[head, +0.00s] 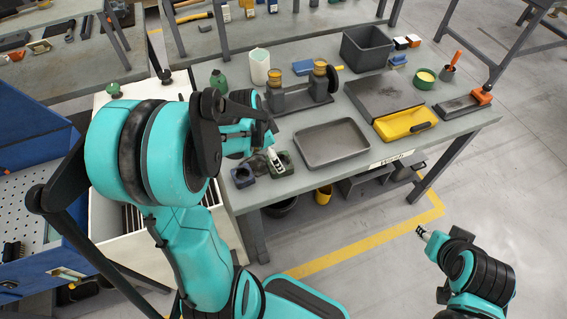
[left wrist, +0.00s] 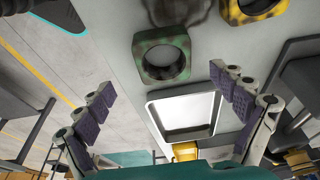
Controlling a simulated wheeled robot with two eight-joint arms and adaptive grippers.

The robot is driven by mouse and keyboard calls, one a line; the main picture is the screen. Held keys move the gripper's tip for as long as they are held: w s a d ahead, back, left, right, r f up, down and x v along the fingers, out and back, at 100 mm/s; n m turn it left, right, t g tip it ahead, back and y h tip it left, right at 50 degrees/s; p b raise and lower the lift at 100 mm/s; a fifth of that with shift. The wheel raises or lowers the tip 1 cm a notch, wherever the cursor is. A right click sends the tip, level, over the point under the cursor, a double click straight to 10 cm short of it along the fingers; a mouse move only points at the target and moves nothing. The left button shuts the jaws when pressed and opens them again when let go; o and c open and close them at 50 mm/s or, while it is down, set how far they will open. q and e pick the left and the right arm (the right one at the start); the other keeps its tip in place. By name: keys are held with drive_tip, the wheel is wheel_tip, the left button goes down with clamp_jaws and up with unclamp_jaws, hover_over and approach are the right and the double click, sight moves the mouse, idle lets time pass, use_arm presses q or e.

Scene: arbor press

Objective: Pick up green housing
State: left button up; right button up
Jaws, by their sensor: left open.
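The green housing (head: 287,160), a squarish block with a round hole, sits on the workbench left of the grey tray. In the head view it is partly hidden by my left gripper (head: 275,158). In the left wrist view the green housing (left wrist: 183,70) shows whole, with dark blotches. My left gripper (left wrist: 168,118) is open, its two fingers wide apart, with nothing between them. The housing appears beyond the fingertips, and no contact shows. My right gripper (head: 422,232) is over the floor, away from the bench; its fingers are too small to read.
A yellow housing (left wrist: 232,12) shows in the left wrist view. The shallow tray (head: 305,162) is to the right. The press fixture (head: 300,98) stands behind. The bench's front edge is close.

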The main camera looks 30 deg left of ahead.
use_arm(q)
drive_tip(key=b+x, duration=0.1)
drive_tip(key=x, duration=0.1)
drive_tip(key=b+x, duration=0.1)
drive_tip(key=x, duration=0.1)
drive_tip(key=shift+w+f, duration=0.45)
drive_tip(key=shift+f, duration=0.3)
drive_tip(key=shift+r, duration=0.1)
drive_tip(key=shift+c, duration=0.9)
drive_tip(key=c, duration=1.3)
